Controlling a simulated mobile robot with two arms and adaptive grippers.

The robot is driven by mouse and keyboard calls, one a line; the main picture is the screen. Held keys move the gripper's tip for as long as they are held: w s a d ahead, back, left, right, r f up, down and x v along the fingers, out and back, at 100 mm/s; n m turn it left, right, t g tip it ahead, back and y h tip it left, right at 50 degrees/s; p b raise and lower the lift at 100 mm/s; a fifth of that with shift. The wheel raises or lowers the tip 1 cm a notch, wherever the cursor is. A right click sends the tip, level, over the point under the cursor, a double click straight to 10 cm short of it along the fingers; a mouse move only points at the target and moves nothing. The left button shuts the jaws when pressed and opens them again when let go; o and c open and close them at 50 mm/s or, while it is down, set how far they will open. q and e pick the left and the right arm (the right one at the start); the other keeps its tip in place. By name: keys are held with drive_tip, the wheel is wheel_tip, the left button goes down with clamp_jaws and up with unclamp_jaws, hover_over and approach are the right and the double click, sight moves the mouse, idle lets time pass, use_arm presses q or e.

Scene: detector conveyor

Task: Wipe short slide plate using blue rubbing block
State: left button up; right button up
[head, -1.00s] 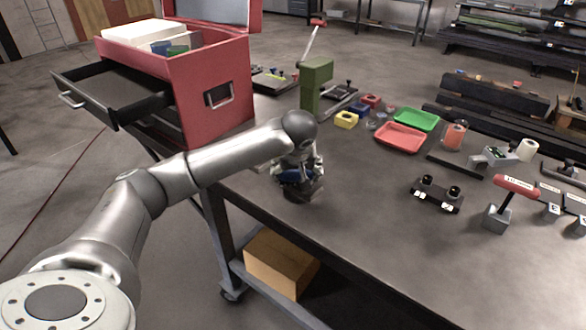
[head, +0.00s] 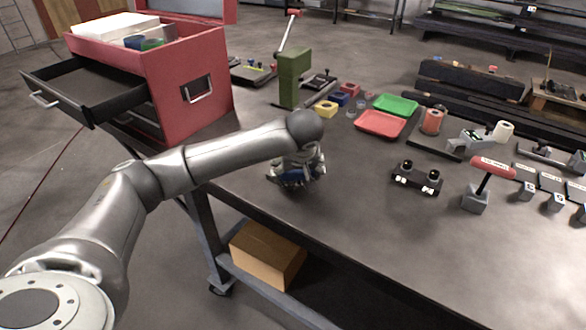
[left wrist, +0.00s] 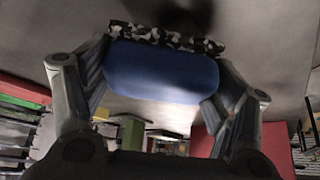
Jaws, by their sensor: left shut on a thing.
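My left gripper (head: 296,170) is low over the near part of the dark workbench (head: 370,235). It is shut on the blue rubbing block (head: 290,179), mostly hidden by the fingers in the head view. In the left wrist view the blue block (left wrist: 160,72) sits between both fingers, with a black-and-white speckled strip (left wrist: 165,38) along its far side. I cannot tell whether the block touches the bench. Several dark labelled plates (head: 553,187) lie at the right; I cannot read which is the short slide plate. My right gripper is not in view.
A black block with two knobs (head: 417,179) and a red-handled tool on a grey base (head: 476,198) stand right of the gripper. Red (head: 381,124) and green trays (head: 396,104) lie behind. A red toolbox (head: 205,95) with open drawer is left. The front bench is clear.

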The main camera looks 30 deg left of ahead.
use_arm(q)
drive_tip(key=shift+w+a+b, duration=0.15)
drive_tip(key=shift+a+b, duration=0.1)
drive_tip(key=shift+a, duration=1.55)
drive_tip(key=shift+w+a+b, duration=0.1)
drive_tip(key=shift+a+b, duration=0.15)
drive_tip(key=shift+a, duration=1.55)
drive_tip(key=shift+d+r, duration=0.1)
drive_tip(key=shift+r, duration=0.05)
drive_tip(key=shift+r+p, duration=2.05)
drive_tip(key=shift+r, duration=0.9)
wheel_tip(320, 180, up, 3)
drive_tip(key=shift+p, duration=1.05)
